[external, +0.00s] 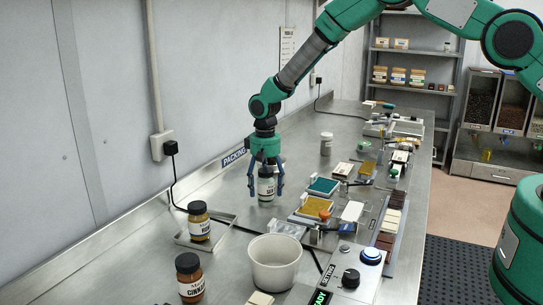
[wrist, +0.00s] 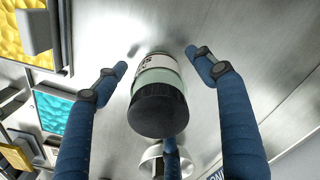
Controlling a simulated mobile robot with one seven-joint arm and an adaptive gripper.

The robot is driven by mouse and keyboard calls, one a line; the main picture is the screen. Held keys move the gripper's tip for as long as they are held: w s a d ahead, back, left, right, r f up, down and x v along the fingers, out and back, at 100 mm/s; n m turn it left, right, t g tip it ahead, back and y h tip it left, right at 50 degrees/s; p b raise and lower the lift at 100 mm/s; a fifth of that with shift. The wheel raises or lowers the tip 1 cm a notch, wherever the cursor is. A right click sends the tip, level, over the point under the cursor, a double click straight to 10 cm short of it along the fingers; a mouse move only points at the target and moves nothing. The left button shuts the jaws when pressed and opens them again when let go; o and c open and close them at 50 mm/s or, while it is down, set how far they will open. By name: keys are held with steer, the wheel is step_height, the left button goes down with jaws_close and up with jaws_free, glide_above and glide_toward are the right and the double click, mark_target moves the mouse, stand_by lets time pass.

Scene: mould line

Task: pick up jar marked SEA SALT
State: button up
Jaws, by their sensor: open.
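The jar marked SEA SALT (external: 266,187) stands upright on the steel bench in the external view, its label partly readable. It has a dark lid and pale green contents, and it shows in the middle of the wrist view (wrist: 155,80). My gripper (external: 266,192) points down over the jar with its blue fingers spread on either side. In the wrist view the open fingers (wrist: 160,62) flank the jar with a visible gap on both sides. A third finger is partly hidden behind the lid.
A jar with yellow contents (external: 199,222) stands on a small tray at the left, and a cinnamon jar (external: 189,279) is nearer. A white tub (external: 275,265) stands in front. Moulds with a teal block (external: 323,186) lie to the right.

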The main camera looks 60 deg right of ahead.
mark_target(265, 170)
steer(key=c, duration=1.5)
steer(key=shift+r, duration=0.15)
steer(key=shift+r+b, duration=0.4)
steer(key=shift+r, duration=4.5)
